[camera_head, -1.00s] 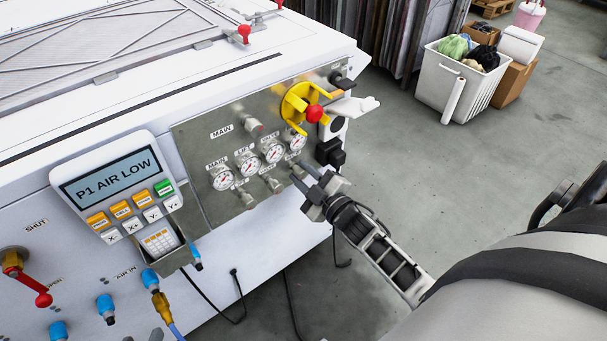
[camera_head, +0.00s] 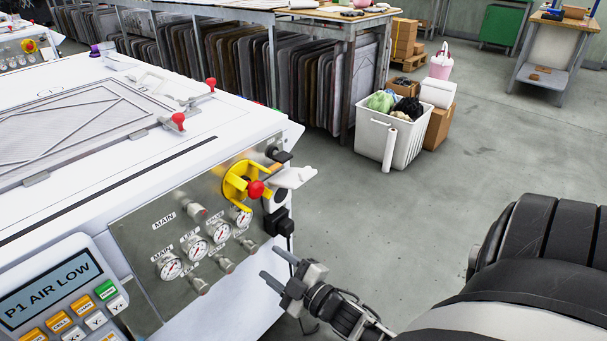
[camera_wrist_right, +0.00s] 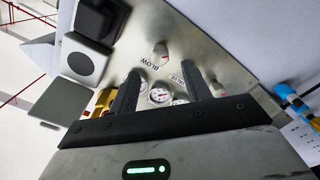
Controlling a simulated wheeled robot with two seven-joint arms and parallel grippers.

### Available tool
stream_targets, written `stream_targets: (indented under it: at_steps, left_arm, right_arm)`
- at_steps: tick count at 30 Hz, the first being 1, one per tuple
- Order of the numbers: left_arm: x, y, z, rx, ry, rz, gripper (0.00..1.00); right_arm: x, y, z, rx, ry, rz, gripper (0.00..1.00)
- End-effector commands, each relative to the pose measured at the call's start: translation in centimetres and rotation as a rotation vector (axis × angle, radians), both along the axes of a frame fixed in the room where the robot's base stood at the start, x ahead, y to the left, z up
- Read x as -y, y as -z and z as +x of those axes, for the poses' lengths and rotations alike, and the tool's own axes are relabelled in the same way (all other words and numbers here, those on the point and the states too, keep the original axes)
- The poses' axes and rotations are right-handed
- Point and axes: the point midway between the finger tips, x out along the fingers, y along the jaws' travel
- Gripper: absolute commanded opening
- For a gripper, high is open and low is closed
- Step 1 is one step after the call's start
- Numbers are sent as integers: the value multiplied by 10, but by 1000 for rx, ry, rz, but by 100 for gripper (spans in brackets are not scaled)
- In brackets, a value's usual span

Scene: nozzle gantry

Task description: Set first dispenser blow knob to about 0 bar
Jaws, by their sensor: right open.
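The metal control panel (camera_head: 140,240) on the white machine carries several round gauges with small metal knobs below them. The rightmost lower knob (camera_head: 249,245) shows in the head view. In the right wrist view a knob with a red mark (camera_wrist_right: 160,54) sits beside the label BLOW (camera_wrist_right: 150,67), with a gauge (camera_wrist_right: 160,96) nearby. The knob's exact setting is too small to read.
A yellow-ringed red knob (camera_head: 256,188) and a black block (camera_head: 281,222) stick out at the panel's right end. A white bin (camera_head: 385,140) stands beyond open floor.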

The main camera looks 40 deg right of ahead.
Motion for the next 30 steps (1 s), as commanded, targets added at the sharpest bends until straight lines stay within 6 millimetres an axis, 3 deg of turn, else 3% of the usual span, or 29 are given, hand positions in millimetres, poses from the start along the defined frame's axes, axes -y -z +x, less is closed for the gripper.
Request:
stream_targets:
  at_steps: [6, 12, 30]
  left_arm:
    - [-3, -8, -3, 7, -10, 4, 36]
    - [-5, -14, -4, 22, -16, 5, 36]
    - [-7, -12, -5, 17, -11, 15, 36]
  right_arm:
    - [4, 0, -52, -4, 1, 2, 48]
    - [6, 0, -80, -1, 1, 0, 48]
    - [7, 0, -89, 0, 0, 1, 48]
